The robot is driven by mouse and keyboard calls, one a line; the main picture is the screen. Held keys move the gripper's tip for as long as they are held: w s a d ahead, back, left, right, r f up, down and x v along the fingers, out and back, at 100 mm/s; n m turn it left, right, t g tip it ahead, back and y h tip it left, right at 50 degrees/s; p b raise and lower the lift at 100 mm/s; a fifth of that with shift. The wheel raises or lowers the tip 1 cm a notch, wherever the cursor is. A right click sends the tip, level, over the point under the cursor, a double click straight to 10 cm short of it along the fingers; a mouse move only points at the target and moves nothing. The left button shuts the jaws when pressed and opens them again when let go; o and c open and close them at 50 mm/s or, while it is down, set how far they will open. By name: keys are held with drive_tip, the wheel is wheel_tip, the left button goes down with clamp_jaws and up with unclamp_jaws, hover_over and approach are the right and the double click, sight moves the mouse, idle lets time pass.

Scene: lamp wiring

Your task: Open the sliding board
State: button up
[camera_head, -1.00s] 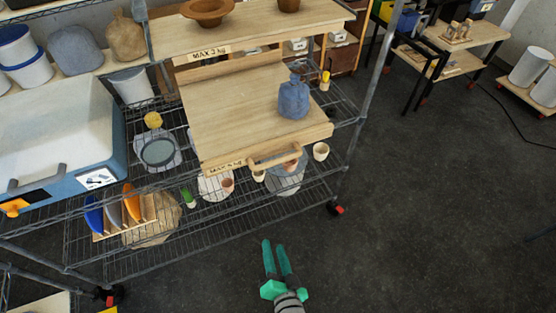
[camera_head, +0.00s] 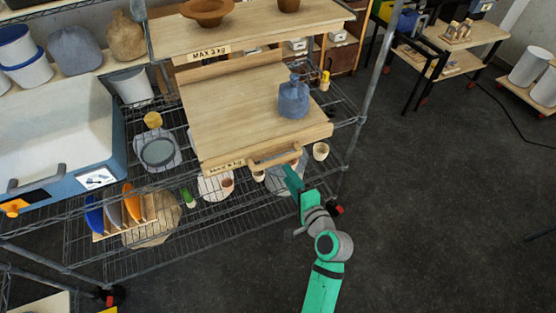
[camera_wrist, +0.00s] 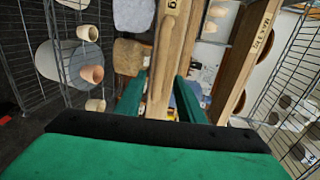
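The sliding board (camera_head: 235,110) is a light wooden board on the wire rack, beneath a similar upper board. It has a wooden handle (camera_head: 275,157) and a weight label on its front edge. A blue-grey bottle (camera_head: 293,97) stands upright on it near the right side. My green gripper (camera_head: 294,180) is just below and in front of the handle. In the wrist view, the fingers are apart, one on each side of the wooden handle (camera_wrist: 160,65) and front edge. I cannot tell whether they touch the wood.
The upper board (camera_head: 250,30) carries brown bowls. Several small pots stand on wire shelves below, including one pot (camera_head: 320,151) right of the handle. A rack post (camera_head: 366,90) rises at the right. A white and blue box (camera_head: 60,135) stands at left.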

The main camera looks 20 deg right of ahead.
sight(278, 160)
drive_tip(key=x, duration=0.9)
drive_tip(key=shift+w, duration=0.25)
drive_tip(key=shift+c, duration=0.7)
clamp_jaws()
